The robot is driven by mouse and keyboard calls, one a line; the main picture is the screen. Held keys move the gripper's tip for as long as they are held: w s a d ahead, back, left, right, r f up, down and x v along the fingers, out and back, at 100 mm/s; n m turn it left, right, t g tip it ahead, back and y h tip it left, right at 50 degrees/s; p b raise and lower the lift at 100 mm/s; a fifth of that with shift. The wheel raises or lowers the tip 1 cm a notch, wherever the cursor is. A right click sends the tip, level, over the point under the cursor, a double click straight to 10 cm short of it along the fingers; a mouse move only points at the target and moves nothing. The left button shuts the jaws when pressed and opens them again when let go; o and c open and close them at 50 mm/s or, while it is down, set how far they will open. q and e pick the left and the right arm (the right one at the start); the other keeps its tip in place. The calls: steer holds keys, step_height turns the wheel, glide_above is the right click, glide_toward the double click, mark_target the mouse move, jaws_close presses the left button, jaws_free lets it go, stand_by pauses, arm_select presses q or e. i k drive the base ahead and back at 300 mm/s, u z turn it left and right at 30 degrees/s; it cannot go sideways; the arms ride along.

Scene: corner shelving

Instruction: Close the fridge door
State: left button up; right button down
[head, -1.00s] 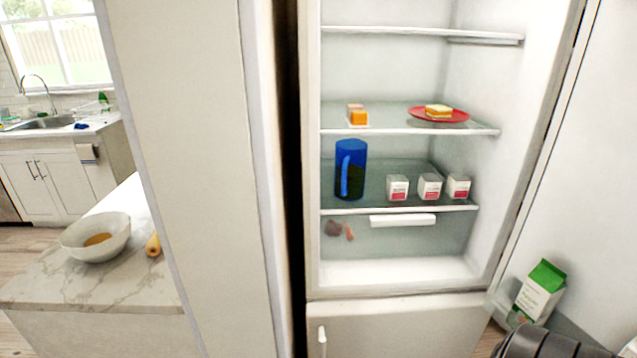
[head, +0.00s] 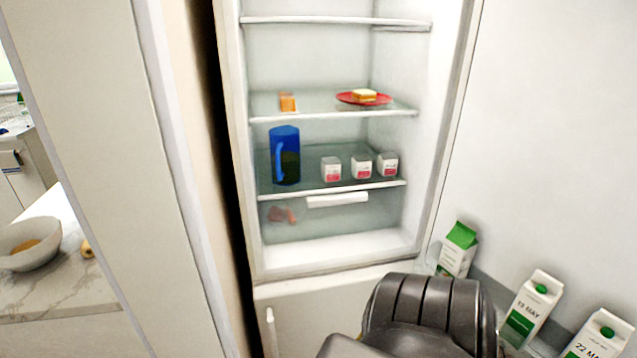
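The fridge (head: 340,245) stands open in front of me, with its lit shelves facing me. Its door (head: 560,130) is swung wide open on the right side, and I see its inner face. The door's lower shelf (head: 490,290) holds several milk cartons, such as the one with a green top (head: 458,250). A dark grey link of my arm covers the lower middle, in front of the fridge's lower part and near the door shelf. Neither gripper's fingers show.
Inside the fridge are a blue pitcher (head: 286,155), small white cups (head: 361,167), a red plate with food (head: 364,97) and an orange item (head: 287,102). A tall pale panel (head: 90,110) stands at left. A counter with a bowl (head: 30,243) is beyond it.

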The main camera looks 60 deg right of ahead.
mark_target(539, 161)
steer(key=z, duration=0.05)
steer(key=k, duration=0.9)
steer(key=z, duration=1.6)
steer(key=i, duration=1)
steer(key=k, duration=1)
steer(key=z, duration=1.4)
steer(key=i, duration=0.3)
steer(key=u, duration=0.05)
